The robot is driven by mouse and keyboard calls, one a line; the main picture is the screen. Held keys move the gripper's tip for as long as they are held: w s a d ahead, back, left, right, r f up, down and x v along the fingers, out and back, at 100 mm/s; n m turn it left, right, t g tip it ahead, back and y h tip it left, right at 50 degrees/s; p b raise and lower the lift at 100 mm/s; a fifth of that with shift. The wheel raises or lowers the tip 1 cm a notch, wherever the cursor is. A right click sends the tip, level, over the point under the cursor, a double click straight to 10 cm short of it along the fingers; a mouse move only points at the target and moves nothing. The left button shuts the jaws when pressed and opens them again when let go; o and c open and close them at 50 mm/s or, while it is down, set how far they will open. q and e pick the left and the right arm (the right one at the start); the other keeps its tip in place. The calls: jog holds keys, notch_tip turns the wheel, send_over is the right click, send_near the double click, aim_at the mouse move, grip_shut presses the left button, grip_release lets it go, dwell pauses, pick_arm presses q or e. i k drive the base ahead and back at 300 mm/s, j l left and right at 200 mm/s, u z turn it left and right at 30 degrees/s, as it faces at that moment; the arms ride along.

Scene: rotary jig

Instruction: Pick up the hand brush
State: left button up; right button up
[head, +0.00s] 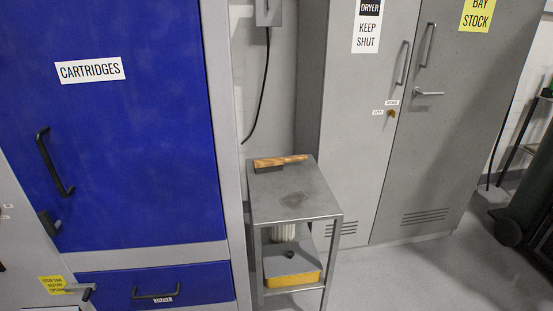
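The hand brush (280,162) lies on the top of a small grey metal side table (311,204), near its back edge. Its wooden handle points right and its dark bristle part is at the left end. Neither of my grippers shows in the head view, so nothing is seen touching the brush.
A blue cabinet marked CARTRIDGES (130,160) stands close left of the table. Grey lockers (352,140) stand behind and to the right. A yellow tray (292,280) sits on the lower shelf. The floor (430,275) to the right is clear.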

aim_at(267, 165)
jog(key=i+l, duration=0.25)
jog(key=i+l+u, duration=0.1)
jog(key=i+l, duration=0.15)
jog(key=l, duration=0.15)
jog(key=i+l, duration=0.25)
jog(key=l, duration=0.15)
jog(key=i+l+u, duration=0.15)
jog(key=l, duration=0.2)
jog(key=i+l, duration=0.3)
jog(key=i+l+u, duration=0.1)
jog(key=l, duration=0.35)
jog(key=i+l, duration=0.3)
jog(key=l+u, duration=0.05)
